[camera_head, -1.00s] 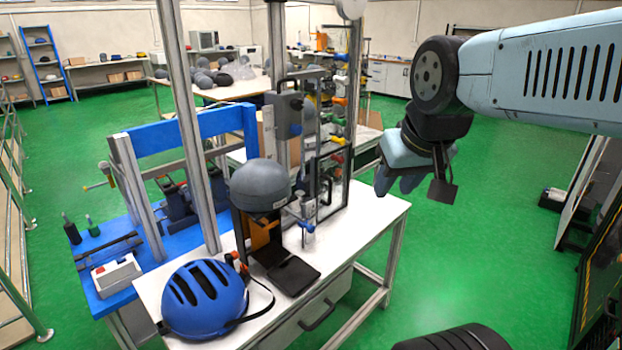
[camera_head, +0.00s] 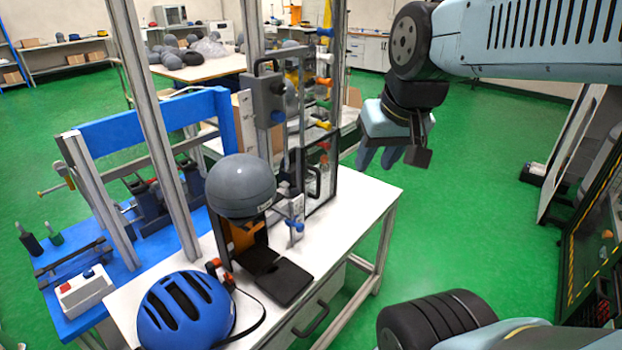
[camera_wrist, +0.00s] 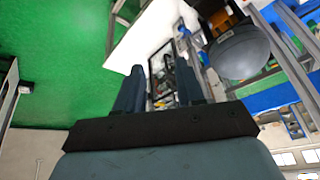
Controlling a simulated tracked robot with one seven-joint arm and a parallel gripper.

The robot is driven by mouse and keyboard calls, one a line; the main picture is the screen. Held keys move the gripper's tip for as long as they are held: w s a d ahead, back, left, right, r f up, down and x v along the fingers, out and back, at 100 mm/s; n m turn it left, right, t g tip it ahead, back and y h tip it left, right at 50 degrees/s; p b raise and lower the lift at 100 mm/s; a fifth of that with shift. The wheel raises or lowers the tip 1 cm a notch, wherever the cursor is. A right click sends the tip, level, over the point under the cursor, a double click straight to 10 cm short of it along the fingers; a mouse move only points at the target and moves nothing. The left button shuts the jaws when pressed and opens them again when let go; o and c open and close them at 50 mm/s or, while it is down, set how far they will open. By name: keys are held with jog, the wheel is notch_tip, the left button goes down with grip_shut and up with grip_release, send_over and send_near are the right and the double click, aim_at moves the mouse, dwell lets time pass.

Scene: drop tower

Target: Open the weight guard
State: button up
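The weight guard appears to be a black-framed clear panel (camera_head: 333,172) with a black handle (camera_head: 314,182), standing upright on the white bench at the drop tower. It looks shut, though I cannot be sure. My gripper (camera_head: 377,158) hangs to the right of the panel and apart from it, fingers pointing down. In the wrist view my two fingers (camera_wrist: 159,85) are spread with nothing held. A black frame shows beyond and between them, partly hidden by the gripper. A grey headform (camera_head: 241,187) sits left of the panel; it also shows in the wrist view (camera_wrist: 238,55).
A blue helmet (camera_head: 184,311) lies at the front of the white bench (camera_head: 372,195). Metal posts (camera_head: 158,130) and a blue press frame (camera_head: 150,125) stand to the left. The green floor (camera_head: 440,230) right of the bench is clear. A dark panel (camera_head: 595,240) stands far right.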

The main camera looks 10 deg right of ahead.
aim_at(319, 193)
jog(key=w+a+f+m+g+y, duration=0.3)
jog(key=w+f+m+g+y, duration=0.2)
jog(key=w+f+m+y, duration=0.8)
jog(key=w+d+f+m+t, duration=1.2)
jog(key=w+d+f+m, duration=0.15)
jog(key=f, duration=0.25)
jog(key=x, duration=1.4)
jog(key=shift+w+d, duration=0.25)
jog(key=shift+w, duration=0.05)
jog(key=shift+c, duration=0.3)
grip_shut()
